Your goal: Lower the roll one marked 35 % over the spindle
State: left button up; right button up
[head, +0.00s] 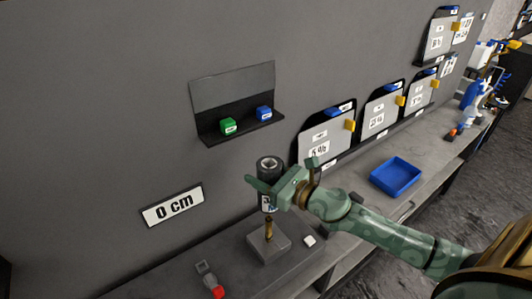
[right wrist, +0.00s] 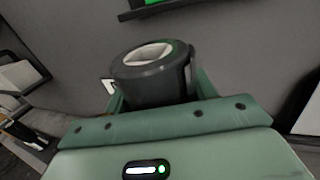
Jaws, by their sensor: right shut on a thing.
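The roll (head: 267,167) is a dark upright cylinder with a light hollow core and a white label, mostly covered by the gripper; I cannot read its mark. My right gripper (head: 267,187) is shut on the roll. The roll's open top (right wrist: 150,55) shows between the fingers in the right wrist view. The brass-coloured spindle (head: 268,229) stands on a grey square base (head: 280,246) on the bench. The roll is upright above the spindle. I cannot tell whether the spindle's tip is inside the core. My left gripper is not in view.
A small white block (head: 310,240) lies right of the base. A red-tipped tool (head: 213,285) lies at the front left. A blue tray (head: 396,176) is on the bench to the right. A wall shelf (head: 245,125) holds green and blue cubes. Sheet holders (head: 322,140) line the wall.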

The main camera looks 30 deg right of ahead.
jog(key=shift+a+r, duration=0.1)
jog(key=shift+r, duration=0.15)
jog(key=shift+w+f, duration=0.1)
jog(key=shift+d, duration=0.2)
jog(key=shift+a+f+b, duration=0.15)
jog(key=shift+f+b, duration=0.25)
jog(key=shift+b, duration=0.05)
notch_tip(320, 180, down, 2)
jog(key=shift+f+b, duration=0.1)
jog(key=shift+b, duration=0.9)
jog(key=b, duration=0.6)
send_over(272, 220)
jog(key=x, duration=0.3)
notch_tip(272, 220, down, 6)
jog(key=shift+r, duration=0.25)
notch_tip(272, 220, down, 8)
jog(key=b, duration=0.7)
jog(key=shift+f+b, duration=0.25)
jog(key=shift+b, duration=0.2)
